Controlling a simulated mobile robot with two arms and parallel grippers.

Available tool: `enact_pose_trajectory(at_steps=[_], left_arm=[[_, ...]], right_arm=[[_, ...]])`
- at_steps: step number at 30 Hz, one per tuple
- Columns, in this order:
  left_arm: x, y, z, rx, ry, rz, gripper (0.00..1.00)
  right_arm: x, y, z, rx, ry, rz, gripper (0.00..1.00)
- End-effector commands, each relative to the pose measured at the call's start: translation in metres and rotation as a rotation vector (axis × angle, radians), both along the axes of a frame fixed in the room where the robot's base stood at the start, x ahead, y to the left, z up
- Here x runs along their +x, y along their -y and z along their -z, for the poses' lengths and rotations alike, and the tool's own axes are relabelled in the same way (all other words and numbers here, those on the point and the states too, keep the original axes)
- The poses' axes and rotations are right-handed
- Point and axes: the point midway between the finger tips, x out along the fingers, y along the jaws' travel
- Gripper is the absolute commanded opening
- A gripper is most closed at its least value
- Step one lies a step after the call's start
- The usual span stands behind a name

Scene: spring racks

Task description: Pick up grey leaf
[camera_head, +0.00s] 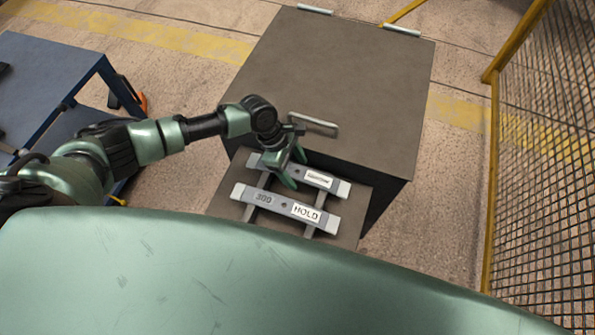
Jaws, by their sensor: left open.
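Two grey leaves lie side by side across a small rack at the front of the dark cabinet. The farther leaf (333,185) has a white label too small to read. My left gripper (293,170) points down over the farther leaf, with its green fingers open around or just above its left-middle part. I cannot tell whether they touch it. The gripper hides part of that leaf. My right gripper is not in view.
The dark cabinet (340,75) stands behind the rack, with a pale metal bar (313,124) near its front edge. A blue table (45,75) is at the left. A yellow-framed mesh fence (545,160) closes the right side. Bare floor lies between.

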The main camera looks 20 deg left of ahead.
Motion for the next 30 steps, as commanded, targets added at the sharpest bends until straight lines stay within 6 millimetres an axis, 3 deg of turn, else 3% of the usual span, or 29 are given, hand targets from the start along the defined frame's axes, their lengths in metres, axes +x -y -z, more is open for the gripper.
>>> enact_pose_trajectory(at_steps=[1,6,9,23,30], left_arm=[[0.000,0.000,0.000,0.000,0.000,0.000,0.69],[0.000,0.000,0.000,0.000,0.000,0.000,0.22],[0.000,0.000,0.000,0.000,0.000,0.001,0.00],[0.002,0.001,-0.008,-0.004,0.006,0.001,0.00],[0.002,0.001,-0.040,-0.005,0.008,0.002,0.00]], right_arm=[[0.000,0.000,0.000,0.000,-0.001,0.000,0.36],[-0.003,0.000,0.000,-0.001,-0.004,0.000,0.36],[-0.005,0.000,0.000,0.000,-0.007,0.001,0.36],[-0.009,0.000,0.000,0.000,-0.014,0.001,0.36],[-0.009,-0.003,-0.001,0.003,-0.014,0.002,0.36]])
